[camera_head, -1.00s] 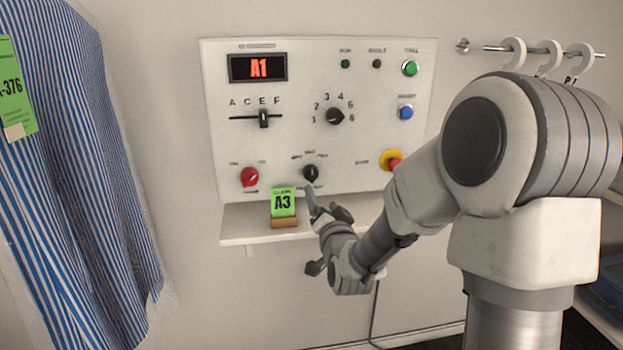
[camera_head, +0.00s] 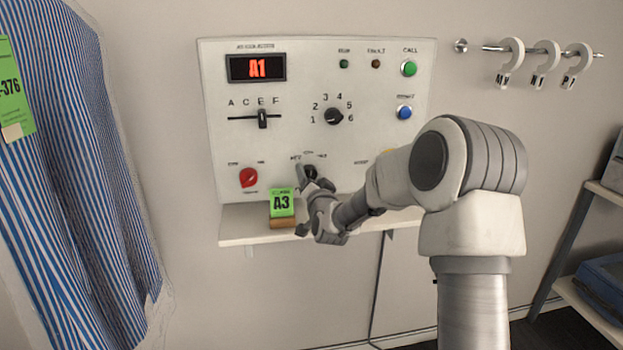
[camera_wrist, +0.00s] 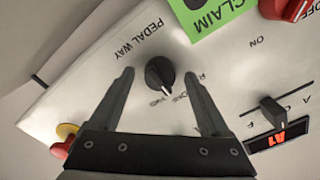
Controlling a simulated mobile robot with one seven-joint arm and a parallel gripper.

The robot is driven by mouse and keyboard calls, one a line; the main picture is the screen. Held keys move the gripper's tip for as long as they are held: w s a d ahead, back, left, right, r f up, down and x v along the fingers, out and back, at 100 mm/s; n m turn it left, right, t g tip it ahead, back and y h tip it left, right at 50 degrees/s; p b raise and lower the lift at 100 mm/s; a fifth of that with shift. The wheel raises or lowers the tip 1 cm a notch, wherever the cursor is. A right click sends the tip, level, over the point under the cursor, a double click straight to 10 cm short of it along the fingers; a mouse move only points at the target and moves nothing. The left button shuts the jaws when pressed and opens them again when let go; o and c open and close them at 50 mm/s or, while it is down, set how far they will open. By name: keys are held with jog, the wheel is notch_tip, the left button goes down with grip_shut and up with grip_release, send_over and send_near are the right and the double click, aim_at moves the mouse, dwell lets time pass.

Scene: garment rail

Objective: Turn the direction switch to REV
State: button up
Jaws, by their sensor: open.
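The direction switch, a black round knob (camera_head: 311,171), sits low in the middle of the white control panel and is partly hidden by my gripper (camera_head: 314,179). In the wrist view the knob (camera_wrist: 159,72) shows clearly under the words PEDAL WAY, upside down. Its pale pointer mark aims down the picture, toward the middle label, as far as I can tell; the small labels are partly unreadable. My gripper (camera_wrist: 160,76) is open, its two fingers standing apart on either side of the knob in the picture. I cannot tell whether either finger touches it.
A red knob (camera_head: 248,178) is farther left, the numbered dial (camera_head: 334,116) above. My arm mostly hides the yellow-based stop button (camera_head: 389,153). A striped garment (camera_head: 60,170) hangs left.

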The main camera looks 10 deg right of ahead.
grip_shut()
dwell(0.4)
jog(key=shift+f+b, duration=0.1)
jog(key=shift+b, duration=0.2)
jog(key=n+b, duration=0.7)
jog(key=b, duration=0.1)
jog(key=shift+n+b, duration=0.4)
